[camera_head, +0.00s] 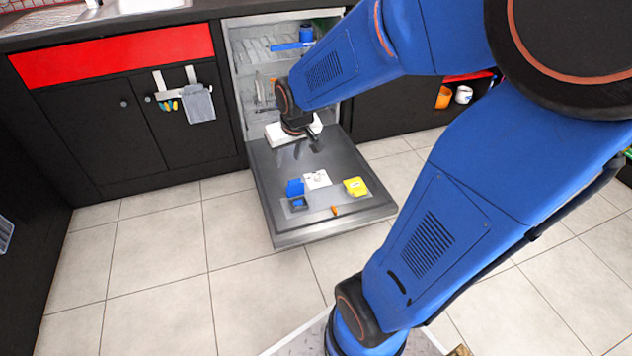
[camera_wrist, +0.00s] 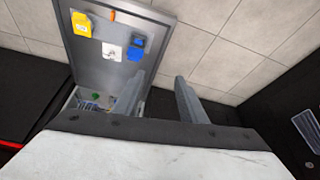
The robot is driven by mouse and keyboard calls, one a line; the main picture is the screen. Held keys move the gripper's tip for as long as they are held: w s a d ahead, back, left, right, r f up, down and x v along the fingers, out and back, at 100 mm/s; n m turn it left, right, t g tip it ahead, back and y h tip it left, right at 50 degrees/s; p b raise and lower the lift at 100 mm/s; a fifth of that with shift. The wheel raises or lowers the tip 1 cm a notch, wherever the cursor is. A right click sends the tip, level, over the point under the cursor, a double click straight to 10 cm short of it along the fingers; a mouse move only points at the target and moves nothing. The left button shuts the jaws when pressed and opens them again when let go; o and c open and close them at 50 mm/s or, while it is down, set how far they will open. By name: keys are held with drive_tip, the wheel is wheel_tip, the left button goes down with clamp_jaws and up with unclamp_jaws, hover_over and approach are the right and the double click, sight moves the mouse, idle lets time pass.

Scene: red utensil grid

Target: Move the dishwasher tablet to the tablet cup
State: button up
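The open dishwasher door (camera_head: 280,236) lies flat with small items on it. A dark square recess (camera_head: 298,203) with blue inside and a raised blue flap (camera_head: 295,186) looks like the tablet cup; the blue part also shows in the wrist view (camera_wrist: 139,45). A white square (camera_head: 315,180) with small marks lies beside it, also in the wrist view (camera_wrist: 109,51). I cannot tell for sure which item is the tablet. My gripper (camera_head: 314,147) is above the door's inner end, near the dishwasher opening. Its two fingers (camera_wrist: 158,82) are apart with nothing between them.
A yellow block (camera_head: 355,187) and a small orange piece (camera_head: 335,210) lie on the door. The dishwasher racks (camera_head: 265,50) stand behind my arm. Dark cabinets flank the opening. The tiled floor (camera_head: 160,240) around the door is clear.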

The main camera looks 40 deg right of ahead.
drive_tip(key=s+a+r, duration=0.1)
drive_tip(key=s+r, duration=0.2)
drive_tip(key=s, duration=0.3)
drive_tip(key=s+a+r, duration=0.2)
drive_tip(key=s, duration=0.5)
drive_tip(key=s+a+r+n, duration=0.1)
drive_tip(key=s+r, duration=0.2)
drive_tip(key=s, duration=0.4)
drive_tip(key=shift+a+r+y, duration=0.3)
drive_tip(key=shift+a+r, duration=0.05)
drive_tip(key=shift+a, duration=0.05)
